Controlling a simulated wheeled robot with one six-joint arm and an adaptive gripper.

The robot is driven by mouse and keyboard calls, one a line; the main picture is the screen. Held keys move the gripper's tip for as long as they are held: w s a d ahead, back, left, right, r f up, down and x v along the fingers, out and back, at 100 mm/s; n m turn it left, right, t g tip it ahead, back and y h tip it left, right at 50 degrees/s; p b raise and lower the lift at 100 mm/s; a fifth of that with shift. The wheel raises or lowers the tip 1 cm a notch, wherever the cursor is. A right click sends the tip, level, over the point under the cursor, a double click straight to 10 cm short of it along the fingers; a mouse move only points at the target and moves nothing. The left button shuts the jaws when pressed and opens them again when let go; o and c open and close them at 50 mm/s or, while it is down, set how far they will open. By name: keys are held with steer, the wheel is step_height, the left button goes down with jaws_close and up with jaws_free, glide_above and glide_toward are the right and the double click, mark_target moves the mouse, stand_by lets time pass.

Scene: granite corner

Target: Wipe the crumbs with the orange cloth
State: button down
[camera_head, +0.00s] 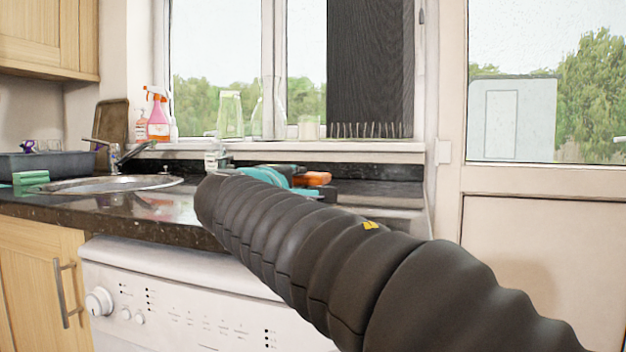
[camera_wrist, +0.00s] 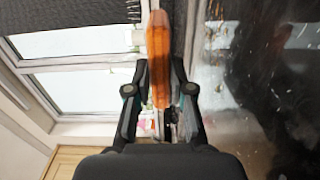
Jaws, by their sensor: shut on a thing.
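The orange cloth (camera_wrist: 157,38) is a thick orange pad between the two fingers of my gripper (camera_wrist: 158,72) in the wrist view. My gripper is shut on it, and the cloth reaches out beyond the fingertips. In the head view the cloth (camera_head: 317,179) shows as a small orange patch at the right end of my gripper, above the dark granite counter (camera_head: 130,208). I cannot tell whether it touches the counter. Pale specks (camera_wrist: 217,12) lie on the granite beside the cloth in the wrist view; they may be crumbs. My arm hides much of the counter in the head view.
A steel sink (camera_head: 110,184) with a tap (camera_head: 115,152) lies to the left, with a green item (camera_head: 30,178) beside it. A pink spray bottle (camera_head: 158,120), a glass vase (camera_head: 230,115) and other items stand on the windowsill (camera_head: 370,149) behind. A white washing machine (camera_head: 190,300) is below.

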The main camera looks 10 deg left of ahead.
steer(key=shift+a, duration=0.7)
step_height(320, 180, up, 6)
steer(key=p, duration=0.4)
steer(key=shift+p, duration=0.4)
steer(key=shift+r, duration=0.1)
step_height(320, 180, up, 3)
steer(key=shift+f+p, duration=0.1)
steer(key=shift+p, duration=1)
